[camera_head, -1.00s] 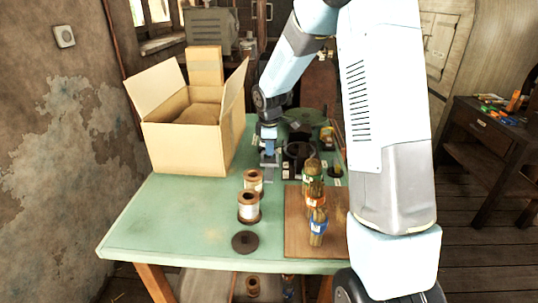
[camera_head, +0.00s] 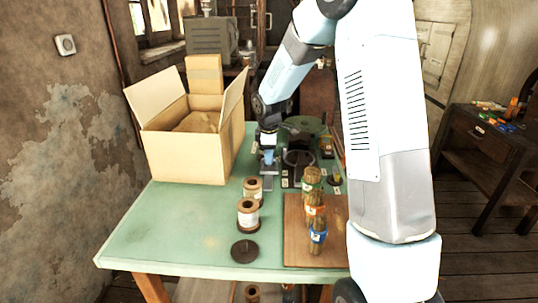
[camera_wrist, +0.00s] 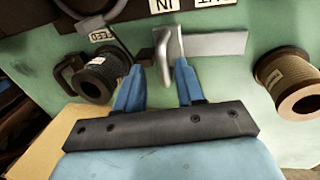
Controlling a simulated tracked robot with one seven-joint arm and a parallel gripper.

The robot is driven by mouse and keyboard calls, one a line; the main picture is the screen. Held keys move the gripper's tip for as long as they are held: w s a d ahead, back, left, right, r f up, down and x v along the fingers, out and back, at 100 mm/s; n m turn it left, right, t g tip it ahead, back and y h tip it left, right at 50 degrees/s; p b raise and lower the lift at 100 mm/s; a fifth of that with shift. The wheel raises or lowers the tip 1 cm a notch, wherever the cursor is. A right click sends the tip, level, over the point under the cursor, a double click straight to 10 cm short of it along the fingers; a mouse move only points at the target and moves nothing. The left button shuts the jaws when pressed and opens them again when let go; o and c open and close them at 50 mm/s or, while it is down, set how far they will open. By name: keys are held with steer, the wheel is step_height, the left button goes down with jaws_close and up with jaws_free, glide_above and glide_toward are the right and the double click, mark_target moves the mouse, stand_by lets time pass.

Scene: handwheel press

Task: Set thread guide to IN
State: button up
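The thread guide seems to be the silver metal piece in the wrist view, with a curved tab (camera_wrist: 162,58) and a flat plate (camera_wrist: 217,45) reaching right. My gripper (camera_wrist: 158,66) is open, its two blue fingers apart with the curved tab between or just beyond their tips; I cannot tell if they touch it. An upside-down IN label (camera_wrist: 163,5) lies just beyond the tab, and a cut-off label, likely OUT (camera_wrist: 214,2), lies to its right. In the head view my gripper (camera_head: 267,168) is low over the far part of the table, and the guide is too small to make out.
Dark spool (camera_wrist: 103,75) and FEED label (camera_wrist: 102,35) are left of the fingers; a brown spool (camera_wrist: 290,80) is right. On the green table (camera_head: 165,235) stand an open carton (camera_head: 187,155), two thread spools (camera_head: 248,214), and a wooden board (camera_head: 297,253) with several wrapped bundles.

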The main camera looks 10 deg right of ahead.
step_height(320, 180, up, 13)
steer(key=s, duration=0.2)
steer(key=shift+s+a, duration=0.25)
steer(key=shift+a, duration=0.1)
steer(key=shift+r, duration=0.1)
steer(key=s+d+r+m+t, duration=0.15)
steer(key=s+r+m, duration=0.3)
steer(key=s, duration=0.45)
steer(key=s+d+r+m, duration=0.25)
steer(key=s+r, duration=0.25)
steer(key=s, duration=0.4)
steer(key=s+d+m+t, duration=0.1)
steer(key=s+m, duration=0.6)
steer(key=s, duration=0.9)
steer(key=shift+s+f+m+t+y, duration=0.15)
steer(key=shift+s+m+t+y, duration=0.15)
steer(key=shift+s+m+t, duration=0.15)
